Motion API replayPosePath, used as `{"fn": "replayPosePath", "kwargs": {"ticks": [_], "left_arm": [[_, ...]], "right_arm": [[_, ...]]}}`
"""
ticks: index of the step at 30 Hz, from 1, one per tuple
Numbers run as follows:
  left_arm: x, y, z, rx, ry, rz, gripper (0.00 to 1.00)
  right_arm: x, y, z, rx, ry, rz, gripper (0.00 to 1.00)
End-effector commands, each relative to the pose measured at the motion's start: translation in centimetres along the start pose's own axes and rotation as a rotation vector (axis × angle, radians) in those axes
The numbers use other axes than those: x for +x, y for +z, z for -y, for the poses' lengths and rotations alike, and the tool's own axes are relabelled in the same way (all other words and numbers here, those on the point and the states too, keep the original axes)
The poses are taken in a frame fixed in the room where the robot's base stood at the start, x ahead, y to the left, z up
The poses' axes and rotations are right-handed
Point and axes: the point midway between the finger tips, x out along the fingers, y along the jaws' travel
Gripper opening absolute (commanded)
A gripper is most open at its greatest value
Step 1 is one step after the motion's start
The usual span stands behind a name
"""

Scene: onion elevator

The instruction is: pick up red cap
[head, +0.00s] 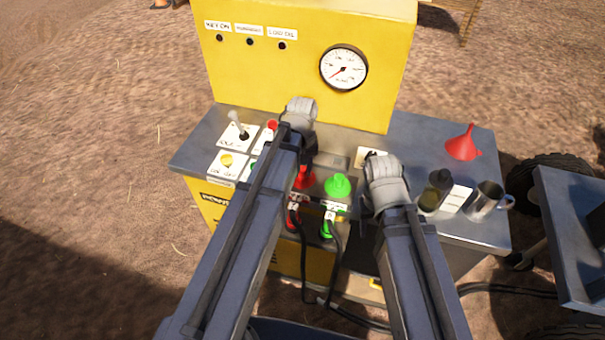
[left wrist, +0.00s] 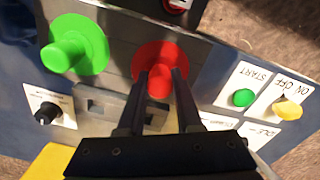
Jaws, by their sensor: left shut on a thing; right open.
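The red cap (left wrist: 159,62) has a wide round flange and a narrower stem, and sits on the panel in the left wrist view. In the head view the red cap (head: 304,179) is partly hidden by my left arm. My left gripper (left wrist: 160,76) is shut on the stem of the red cap, with a dark finger on each side. In the head view its fingertips are hidden behind the arm. My right gripper (head: 376,156) is open near the panel, right of the green cap; its fingers are largely hidden.
A green cap (head: 338,186) stands beside the red one. Right on the bench are a red funnel (head: 463,145), a dark bottle (head: 436,190) and a metal mug (head: 485,201). A switch panel (head: 238,136) lies left. The yellow gauge housing (head: 305,75) rises behind.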

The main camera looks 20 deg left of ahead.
Motion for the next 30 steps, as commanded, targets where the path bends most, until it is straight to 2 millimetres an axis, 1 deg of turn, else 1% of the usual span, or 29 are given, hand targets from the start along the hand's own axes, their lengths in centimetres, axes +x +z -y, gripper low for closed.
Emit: {"fn": "replayPosePath", "kwargs": {"ticks": [8, 14, 20, 30], "left_arm": [[-0.1, 0.0, 0.0, 0.000, 0.000, 0.000, 0.00], [-1.2, 0.0, 0.0, 0.000, 0.000, 0.000, 0.00], [-3.6, 0.0, 0.0, 0.000, 0.000, 0.000, 0.00], [-8.9, 0.0, 0.0, 0.000, 0.000, 0.000, 0.00]], "right_arm": [[-0.1, 0.0, 0.0, 0.000, 0.000, 0.000, 0.50], [-1.1, 0.1, -0.1, 0.000, 0.000, 0.000, 0.50], [-3.6, 0.2, -0.3, 0.000, 0.000, 0.000, 0.50], [-8.8, 0.5, -0.8, -0.001, 0.000, 0.000, 0.50]]}}
